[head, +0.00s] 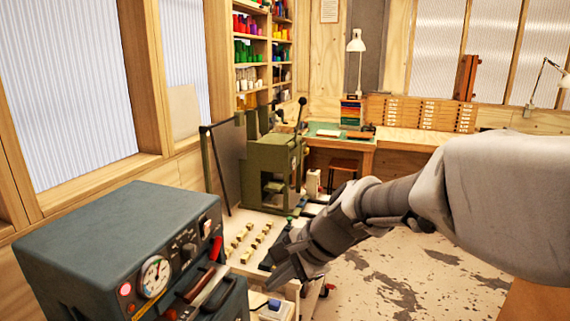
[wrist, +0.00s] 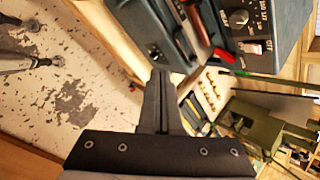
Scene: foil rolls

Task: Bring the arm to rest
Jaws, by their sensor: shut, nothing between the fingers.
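My arm reaches in from the right of the head view. My gripper (head: 274,280) points down and to the left, just right of the blue-grey machine with a dial. In the wrist view my gripper (wrist: 161,76) shows its two dark fingers together, with nothing between them. The fingertips appear close to the machine's edge in that view; I cannot tell the exact gap. No foil roll is in my gripper.
The blue-grey machine (head: 125,245) has a gauge and a red lever. Small brass-coloured pieces (head: 250,240) stand on a pale surface beyond it. A green press (head: 272,168) stands further back. Speckled floor (head: 420,275) is open below my arm.

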